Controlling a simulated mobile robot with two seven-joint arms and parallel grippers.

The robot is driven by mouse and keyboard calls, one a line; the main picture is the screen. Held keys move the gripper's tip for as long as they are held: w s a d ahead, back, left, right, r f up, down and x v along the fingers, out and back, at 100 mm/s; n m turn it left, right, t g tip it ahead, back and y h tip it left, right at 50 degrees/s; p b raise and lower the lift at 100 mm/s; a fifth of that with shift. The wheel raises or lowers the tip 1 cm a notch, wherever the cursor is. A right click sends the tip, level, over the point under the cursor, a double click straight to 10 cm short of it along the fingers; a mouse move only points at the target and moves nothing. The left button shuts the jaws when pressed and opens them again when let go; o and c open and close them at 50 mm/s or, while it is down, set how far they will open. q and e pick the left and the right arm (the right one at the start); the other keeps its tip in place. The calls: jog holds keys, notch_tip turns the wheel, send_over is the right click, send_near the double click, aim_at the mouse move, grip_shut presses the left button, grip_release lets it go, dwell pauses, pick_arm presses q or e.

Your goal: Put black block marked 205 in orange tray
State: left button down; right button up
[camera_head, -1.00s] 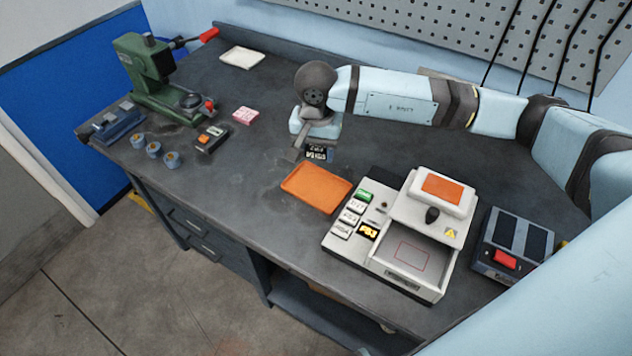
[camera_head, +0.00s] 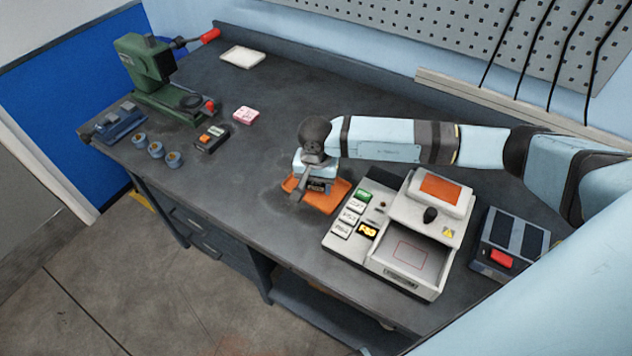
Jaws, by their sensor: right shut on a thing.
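The orange tray (camera_head: 331,204) lies on the dark bench, left of the white machine. My right gripper (camera_head: 308,192) is over the tray and covers much of it. It is shut on the black block (camera_head: 320,185), which shows small between and behind the fingers; its marking is too small to read. I cannot tell whether the block touches the tray floor or hangs just above it. My left gripper is not in view.
A white machine (camera_head: 408,285) with buttons and an open drawer stands right of the tray. A grey box with a red switch (camera_head: 501,259) is further right. A green press (camera_head: 150,75), small rings, a pink block (camera_head: 246,115) and a white tray (camera_head: 242,57) lie left and behind.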

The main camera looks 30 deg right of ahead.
aim_at(316, 184)
jog(key=shift+f, duration=0.1)
jog(key=o, duration=1.2)
jog(key=shift+c, duration=0.2)
jog(key=shift+r, duration=0.3)
notch_tip(316, 184, up, 12)
jog(key=b, duration=0.2)
jog(key=shift+f, duration=0.15)
